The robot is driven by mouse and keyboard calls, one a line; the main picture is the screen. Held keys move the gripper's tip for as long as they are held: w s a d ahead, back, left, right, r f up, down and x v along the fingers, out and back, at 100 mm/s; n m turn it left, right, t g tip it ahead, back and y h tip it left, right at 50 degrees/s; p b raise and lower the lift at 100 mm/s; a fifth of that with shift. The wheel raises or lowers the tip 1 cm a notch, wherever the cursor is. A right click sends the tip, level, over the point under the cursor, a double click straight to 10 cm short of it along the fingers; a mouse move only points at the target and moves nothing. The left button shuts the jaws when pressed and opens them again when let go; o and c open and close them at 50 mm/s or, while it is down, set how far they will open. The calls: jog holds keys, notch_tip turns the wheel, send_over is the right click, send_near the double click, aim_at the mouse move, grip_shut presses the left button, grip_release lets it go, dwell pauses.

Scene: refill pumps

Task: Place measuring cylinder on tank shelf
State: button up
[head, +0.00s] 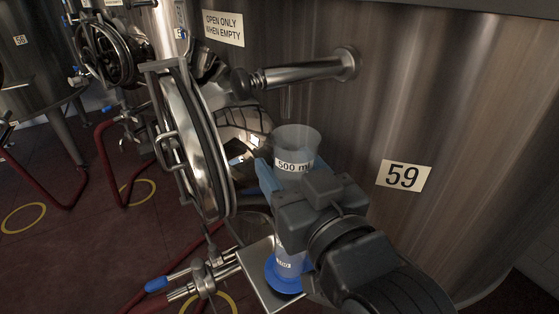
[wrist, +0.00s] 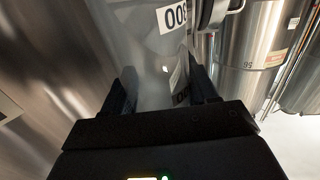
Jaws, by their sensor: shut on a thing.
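The measuring cylinder (head: 297,142) is clear, with a "500 ml" label near its top and a blue foot (head: 285,275). It stands about upright in front of tank 59. My gripper (head: 278,183) is shut on the cylinder's body, and my dark wrist hides part of it. The wrist view shows the cylinder (wrist: 158,60) between the two dark fingers (wrist: 160,92). The tank shelf (head: 262,280) is a small metal plate low on the tank front. The blue foot appears over this plate; whether it touches the plate I cannot tell.
Tank 59 (head: 440,120) rises close behind my gripper. A metal tap pipe (head: 305,72) sticks out above the cylinder. The round hatch door (head: 190,140) stands open just left. A blue-handled valve (head: 172,284) and red hoses (head: 108,165) lie at lower left.

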jog(key=w, duration=0.1)
jog(key=w+a+f, duration=0.1)
jog(key=w, duration=0.1)
jog(key=shift+a+f+p, duration=0.2)
jog(key=shift+f+p, duration=0.05)
jog(key=shift+p, duration=0.05)
jog(key=shift+f, duration=0.2)
jog(key=o, duration=1.4)
jog(key=shift+r, duration=0.1)
